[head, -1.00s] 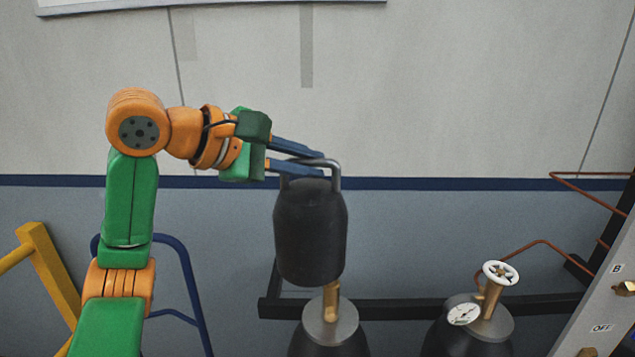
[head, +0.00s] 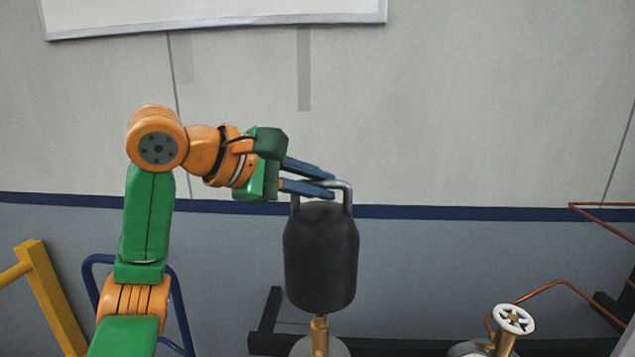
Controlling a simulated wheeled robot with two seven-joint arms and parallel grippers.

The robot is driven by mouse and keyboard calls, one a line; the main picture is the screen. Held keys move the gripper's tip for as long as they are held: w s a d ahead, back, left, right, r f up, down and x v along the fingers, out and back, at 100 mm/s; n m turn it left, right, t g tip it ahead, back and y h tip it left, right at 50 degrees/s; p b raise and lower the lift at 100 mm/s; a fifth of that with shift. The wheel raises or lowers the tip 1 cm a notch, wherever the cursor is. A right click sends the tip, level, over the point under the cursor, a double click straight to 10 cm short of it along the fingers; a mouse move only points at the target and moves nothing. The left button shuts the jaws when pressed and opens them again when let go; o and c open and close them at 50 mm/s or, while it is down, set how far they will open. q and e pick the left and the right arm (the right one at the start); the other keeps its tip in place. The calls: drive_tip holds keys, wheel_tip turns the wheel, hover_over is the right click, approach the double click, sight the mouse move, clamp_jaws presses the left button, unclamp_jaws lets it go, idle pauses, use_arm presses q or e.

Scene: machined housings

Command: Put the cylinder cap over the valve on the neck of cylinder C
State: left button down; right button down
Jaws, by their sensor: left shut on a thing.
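The cylinder cap (head: 321,262) is a dark grey dome-shouldered can with a metal loop handle on top. My left gripper (head: 331,184) is shut on the cap's handle, coming in from the left, and the cap hangs roughly upright. Below the cap a brass valve stem (head: 319,338) rises from a grey neck (head: 320,348) at the bottom edge. The cap's lower rim overlaps the top of the brass in the picture; whether it surrounds the valve or stands in front of it I cannot tell. No letter marks this cylinder in view. My right gripper is not in view.
To the right stands another cylinder's brass valve with a white handwheel (head: 513,319). Copper tubing (head: 565,284) runs behind it. A dark rail (head: 263,340) lies behind the capped neck. A yellow frame (head: 48,295) and a blue tubular frame stand at left.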

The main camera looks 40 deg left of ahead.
sight(312, 211)
use_arm(q)
wheel_tip(312, 211, down, 4)
drive_tip(key=b, duration=0.3)
drive_tip(key=shift+s+a+f, duration=0.1)
drive_tip(key=shift+s+f, duration=0.05)
drive_tip(key=shift+f, duration=0.05)
drive_tip(key=shift+r, duration=0.1)
idle(1.2)
